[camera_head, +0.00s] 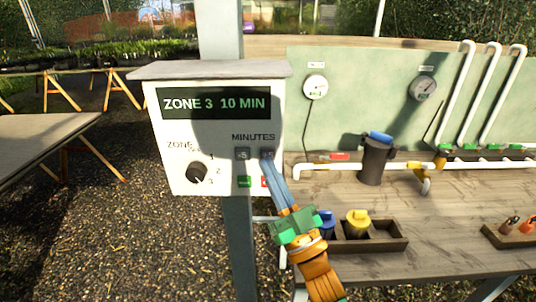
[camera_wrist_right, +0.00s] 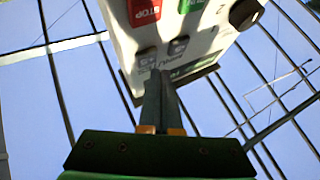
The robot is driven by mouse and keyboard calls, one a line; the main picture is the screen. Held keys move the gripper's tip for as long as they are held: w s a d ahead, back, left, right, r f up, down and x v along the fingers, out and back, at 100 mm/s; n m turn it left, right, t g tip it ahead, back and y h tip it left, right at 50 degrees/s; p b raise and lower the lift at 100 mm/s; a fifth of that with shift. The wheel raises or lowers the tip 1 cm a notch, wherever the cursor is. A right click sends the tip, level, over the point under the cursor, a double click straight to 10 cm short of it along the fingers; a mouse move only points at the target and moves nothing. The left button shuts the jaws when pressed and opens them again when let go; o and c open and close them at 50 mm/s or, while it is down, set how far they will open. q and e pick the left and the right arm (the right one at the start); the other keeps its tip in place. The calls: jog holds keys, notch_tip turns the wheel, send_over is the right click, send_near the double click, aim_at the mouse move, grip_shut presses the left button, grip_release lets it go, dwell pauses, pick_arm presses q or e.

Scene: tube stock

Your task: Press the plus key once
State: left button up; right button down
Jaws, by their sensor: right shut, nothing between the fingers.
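The white control box (camera_head: 215,140) on a grey post has a dark display (camera_head: 215,103) reading "ZONE 3 10 MIN". Under the label MINUTES are two small grey keys. The left key (camera_head: 242,154) appears to read -5. The right one, the plus key (camera_head: 267,153), is partly covered by my right gripper (camera_head: 269,163). That gripper is shut and empty, its fingertips at the lower edge of the plus key. In the right wrist view the plus key (camera_wrist_right: 147,57) shows just beyond the fingertips (camera_wrist_right: 159,74). I cannot tell whether they touch it. My left gripper is not in view.
A green key (camera_head: 244,181) and a mostly hidden red STOP key (camera_wrist_right: 145,11) sit below the minute keys. A zone knob (camera_head: 196,173) is at left. The wooden bench (camera_head: 450,210) at right holds pipes, a dark canister (camera_head: 375,162) and a divided tray (camera_head: 393,240).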

jog(key=shift+w, duration=0.15)
jog(key=shift+w, duration=0.3)
jog(key=shift+w+b, duration=0.3)
dwell(0.8)
jog(key=shift+s, duration=0.1)
jog(key=shift+s+p, duration=0.45)
jog(key=shift+s, duration=0.2)
jog(key=s+p, duration=0.2)
jog(key=s, duration=0.3)
dwell(0.4)
